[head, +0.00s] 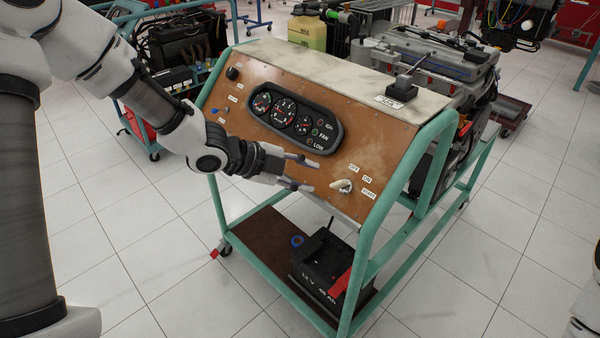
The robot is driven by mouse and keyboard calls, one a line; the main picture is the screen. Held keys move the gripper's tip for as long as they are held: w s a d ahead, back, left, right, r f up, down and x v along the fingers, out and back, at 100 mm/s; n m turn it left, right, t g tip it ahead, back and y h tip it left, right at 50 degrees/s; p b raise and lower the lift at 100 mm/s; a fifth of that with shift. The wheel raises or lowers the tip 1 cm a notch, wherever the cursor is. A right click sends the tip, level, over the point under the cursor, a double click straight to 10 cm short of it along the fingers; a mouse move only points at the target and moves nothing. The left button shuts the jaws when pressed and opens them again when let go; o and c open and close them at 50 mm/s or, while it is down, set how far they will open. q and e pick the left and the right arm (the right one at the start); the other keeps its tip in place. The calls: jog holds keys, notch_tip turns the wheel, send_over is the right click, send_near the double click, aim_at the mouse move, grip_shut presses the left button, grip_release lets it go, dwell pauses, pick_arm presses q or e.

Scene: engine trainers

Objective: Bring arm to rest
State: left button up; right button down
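My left arm comes in from the left, and my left gripper (301,173) is in front of the brown control panel (235,118) of the engine trainer. Its two fingers are spread apart with nothing between them, and they point right. An ignition key switch (342,186) with OFF, ON and START labels sits on the panel just right of the fingertips, apart from them in the picture. I cannot tell the depth gap. Of my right arm only a small part shows at the lower right edge; its gripper is out of the picture.
The panel carries a gauge cluster (290,117) and a lever (405,84) on top. A green frame (378,217) on casters surrounds it, with a black battery (325,268) on the lower shelf. More trainers stand behind. The tiled floor (480,260) at the right is clear.

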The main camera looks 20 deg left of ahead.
pick_arm(q)
jog(key=shift+s+a+r, duration=0.35)
jog(key=shift+s, duration=0.05)
jog(key=s+d+f+n+g+y, duration=0.1)
jog(key=s+f+g, duration=0.1)
jog(key=s+f, duration=0.5)
jog(key=s+d+f+n+g, duration=0.1)
jog(key=s+f+n+g, duration=0.2)
jog(key=f, duration=0.7)
jog(key=s+d+f+g+y, duration=0.1)
jog(key=s+d+f+g, duration=0.1)
jog(key=s+f, duration=0.55)
jog(key=s+a+f+n+y, duration=0.2)
jog(key=s+f+n, duration=0.2)
jog(key=n, duration=0.4)
jog(key=s+a+f+n+g+y, duration=0.1)
jog(key=s+a+f+n+y, duration=0.2)
jog(key=s+n, duration=0.3)
jog(key=f+n, duration=0.1)
jog(key=n, duration=0.1)
jog(key=shift+a+f+n+p, duration=0.2)
jog(key=shift+f+n+p, duration=0.1)
jog(key=shift+f+p, duration=0.1)
